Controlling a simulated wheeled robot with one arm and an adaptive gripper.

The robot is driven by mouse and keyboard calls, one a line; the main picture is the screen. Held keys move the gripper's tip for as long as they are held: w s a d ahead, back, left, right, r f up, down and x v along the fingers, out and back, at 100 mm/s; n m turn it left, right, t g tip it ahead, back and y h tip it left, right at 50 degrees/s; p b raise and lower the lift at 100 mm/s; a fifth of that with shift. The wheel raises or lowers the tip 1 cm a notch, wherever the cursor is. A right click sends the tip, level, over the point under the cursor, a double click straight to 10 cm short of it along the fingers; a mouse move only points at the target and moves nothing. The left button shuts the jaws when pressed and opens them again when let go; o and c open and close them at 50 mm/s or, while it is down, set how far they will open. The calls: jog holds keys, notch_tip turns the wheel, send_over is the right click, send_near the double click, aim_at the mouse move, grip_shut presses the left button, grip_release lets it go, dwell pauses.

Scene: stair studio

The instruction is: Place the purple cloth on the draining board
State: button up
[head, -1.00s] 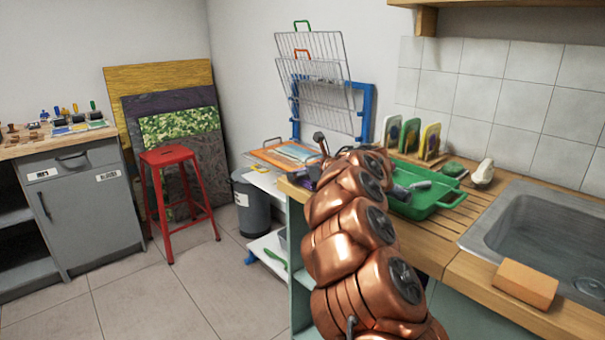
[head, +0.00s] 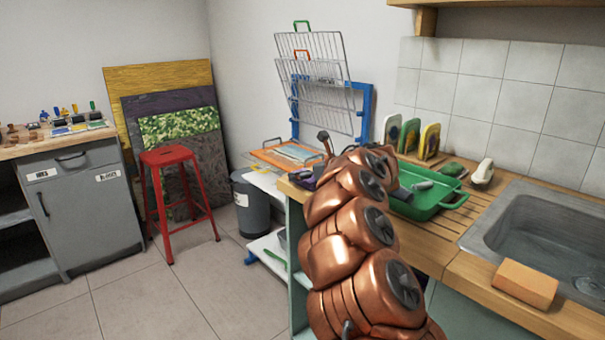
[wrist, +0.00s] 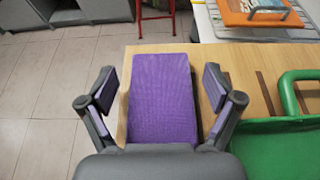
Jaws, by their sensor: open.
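The purple cloth (wrist: 160,105) lies as a flat oblong on the wooden counter top near its end, in the middle of the wrist view. My gripper (wrist: 160,80) is open, with one purple-padded finger on each side of the cloth and clear gaps between. I cannot tell how high the fingers are above it. In the head view my copper arm hides most of that spot. The draining board (head: 430,233) is the grooved wooden part of the counter left of the sink.
A green tray (head: 428,205) stands on the counter right beside my gripper; it also shows in the wrist view (wrist: 275,150). The sink (head: 550,235) is at the right, with an orange-brown block (head: 525,284) on its front edge. A drying rack (head: 325,95) stands behind.

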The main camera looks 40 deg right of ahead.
jog(key=v, duration=1)
jog(key=shift+r, duration=0.1)
